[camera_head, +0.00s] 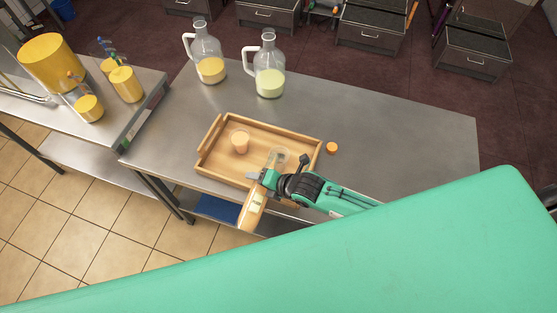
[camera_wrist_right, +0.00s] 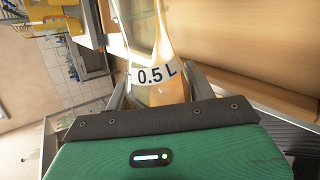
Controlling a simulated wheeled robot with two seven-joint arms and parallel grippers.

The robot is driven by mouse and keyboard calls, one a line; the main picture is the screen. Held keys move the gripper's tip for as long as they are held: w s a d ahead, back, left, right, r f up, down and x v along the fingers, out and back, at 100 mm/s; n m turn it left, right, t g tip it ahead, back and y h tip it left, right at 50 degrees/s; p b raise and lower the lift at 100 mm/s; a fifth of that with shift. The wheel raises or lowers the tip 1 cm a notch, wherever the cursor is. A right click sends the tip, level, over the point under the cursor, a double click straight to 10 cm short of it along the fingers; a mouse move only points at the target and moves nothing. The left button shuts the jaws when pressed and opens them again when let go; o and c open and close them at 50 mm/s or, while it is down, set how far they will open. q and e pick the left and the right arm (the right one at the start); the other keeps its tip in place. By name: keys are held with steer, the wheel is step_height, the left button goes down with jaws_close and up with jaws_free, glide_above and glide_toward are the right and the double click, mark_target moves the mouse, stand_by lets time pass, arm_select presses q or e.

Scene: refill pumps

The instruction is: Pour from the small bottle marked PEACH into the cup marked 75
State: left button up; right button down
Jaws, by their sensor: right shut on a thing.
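My right gripper (camera_head: 268,181) is shut on a small bottle (camera_head: 250,213) with peach-coloured liquid, held at the front edge of the tray. The bottle is tilted. In the right wrist view it (camera_wrist_right: 150,40) has a "0.5 L" band between the fingers; no PEACH mark is readable. A clear cup (camera_head: 278,156) stands on the tray just beyond the gripper and looks empty or nearly so. A second cup (camera_head: 240,141) with peach-coloured contents stands to its left. No number is legible on either cup. My left gripper is not in view.
The wooden tray (camera_head: 213,134) lies on the steel table (camera_head: 400,130). An orange cap (camera_head: 332,148) lies right of it. Two glass jugs, one yellow (camera_head: 210,68) and one pale green (camera_head: 270,82), stand behind. Yellow containers (camera_head: 126,84) stand on the left table. The table's right side is clear.

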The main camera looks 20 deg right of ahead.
steer(key=shift+r, duration=0.35)
steer(key=shift+r+m+g+p, duration=0.15)
steer(key=shift+m+g+p, duration=0.15)
steer(key=shift+p, duration=0.1)
steer(key=shift+r+y, duration=0.1)
steer(key=shift+y, duration=0.2)
steer(key=shift+r+g+p, duration=0.3)
steer(key=shift+p, duration=0.1)
stand_by(6.5)
